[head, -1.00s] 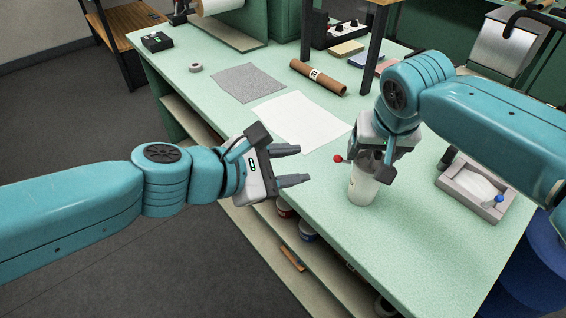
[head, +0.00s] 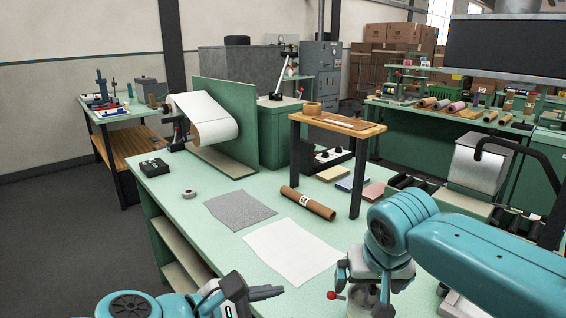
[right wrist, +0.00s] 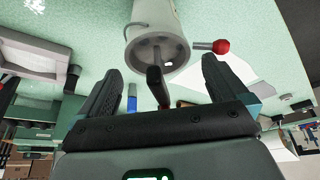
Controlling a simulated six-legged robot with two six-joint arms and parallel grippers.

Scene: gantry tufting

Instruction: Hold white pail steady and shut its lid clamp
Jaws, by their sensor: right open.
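The white pail (head: 362,300) stands on the green table at the bottom edge of the head view, mostly cut off and covered by my right gripper. A red knob (head: 331,295) sticks out to its left. In the right wrist view the pail (right wrist: 158,22) shows its round end, with the red-tipped lever (right wrist: 220,46) at its side. My right gripper (right wrist: 159,68) is open, its fingers apart at the pail's end. A dark bar (right wrist: 156,82) shows between them. My left gripper (head: 262,293) is at the bottom edge, left of the pail; only one finger shows clearly.
A white sheet (head: 292,252), a grey sheet (head: 238,210) and a brown tube (head: 307,203) lie on the table behind the pail. A small wooden-topped stand (head: 335,124) rises at the back. A grey tray (right wrist: 35,58) shows in the right wrist view.

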